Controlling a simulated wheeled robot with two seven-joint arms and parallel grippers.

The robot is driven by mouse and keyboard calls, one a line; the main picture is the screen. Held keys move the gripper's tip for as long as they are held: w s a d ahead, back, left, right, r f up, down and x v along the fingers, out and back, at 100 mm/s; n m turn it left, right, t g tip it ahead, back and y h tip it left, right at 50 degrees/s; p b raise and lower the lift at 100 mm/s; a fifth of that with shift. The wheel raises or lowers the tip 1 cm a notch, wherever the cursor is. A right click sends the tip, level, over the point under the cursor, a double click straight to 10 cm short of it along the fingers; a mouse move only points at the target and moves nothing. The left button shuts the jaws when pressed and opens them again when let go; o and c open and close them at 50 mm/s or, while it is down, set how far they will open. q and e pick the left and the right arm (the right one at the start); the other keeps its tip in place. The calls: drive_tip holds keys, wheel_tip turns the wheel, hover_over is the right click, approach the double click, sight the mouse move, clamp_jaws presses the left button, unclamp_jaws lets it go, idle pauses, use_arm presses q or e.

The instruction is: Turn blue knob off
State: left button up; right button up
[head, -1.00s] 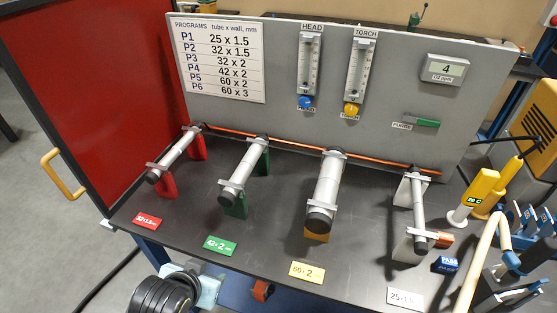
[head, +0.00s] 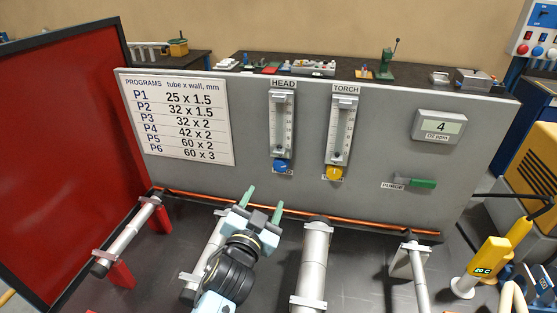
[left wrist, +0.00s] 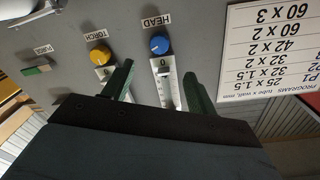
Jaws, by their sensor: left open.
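The blue knob (head: 281,166) sits at the bottom of the HEAD flow meter (head: 283,125) on the grey panel. It also shows in the left wrist view (left wrist: 159,45), where the picture is upside down. My left gripper (head: 262,200) has green fingers spread open and empty, below and left of the knob in the head view. In the left wrist view its fingertips (left wrist: 160,80) stand apart, with the knob beyond them and roughly between. They do not touch it. My right gripper is not in view.
A yellow knob (head: 334,173) sits under the TORCH meter (head: 341,130), right of the blue one. A green PURGE lever (head: 422,183) is further right. Several tubes on stands, such as the wide one (head: 313,262), stand below the panel. A red screen (head: 70,150) is at left.

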sight(280, 168)
use_arm(q)
drive_tip(key=b+x, duration=0.1)
drive_tip(key=x, duration=0.9)
drive_tip(key=shift+w+d, duration=0.15)
drive_tip(key=shift+w, duration=0.55)
drive_tip(key=shift+w+d, duration=0.2)
drive_tip(key=shift+w, duration=0.15)
drive_tip(key=shift+w+r, duration=0.1)
drive_tip(key=c, duration=1)
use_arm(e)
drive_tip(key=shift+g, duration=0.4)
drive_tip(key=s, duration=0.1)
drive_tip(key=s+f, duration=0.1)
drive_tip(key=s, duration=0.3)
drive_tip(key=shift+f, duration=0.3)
